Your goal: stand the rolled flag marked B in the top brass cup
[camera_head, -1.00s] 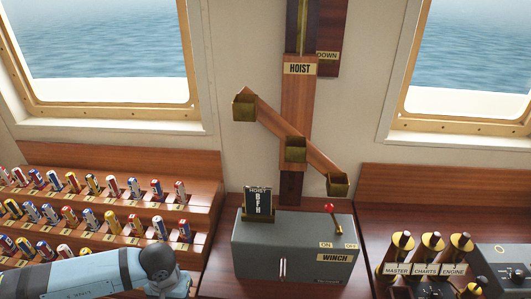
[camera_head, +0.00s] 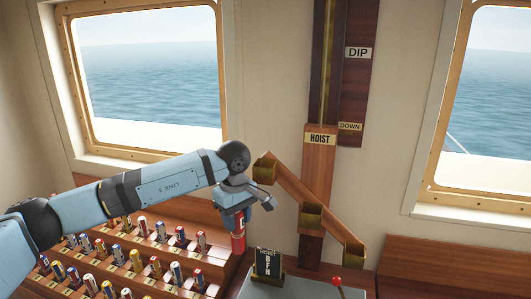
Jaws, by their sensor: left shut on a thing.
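My left gripper (camera_head: 240,212) is shut on a red rolled flag (camera_head: 238,242), which hangs upright below the fingers. Its letter cannot be read from here. The top brass cup (camera_head: 264,172) is at the upper left end of the slanted wooden bar on the hoist. The held flag is to the left of this cup and lower in the picture, apart from it. The top cup shows nothing standing in it. My right gripper is not in view.
A middle brass cup (camera_head: 310,217) and a low brass cup (camera_head: 354,257) step down to the right, both without flags. The stepped flag rack (camera_head: 205,262) holds several rolled flags. A card (camera_head: 267,262) reading HOIST B F H stands on the winch box (camera_head: 295,288).

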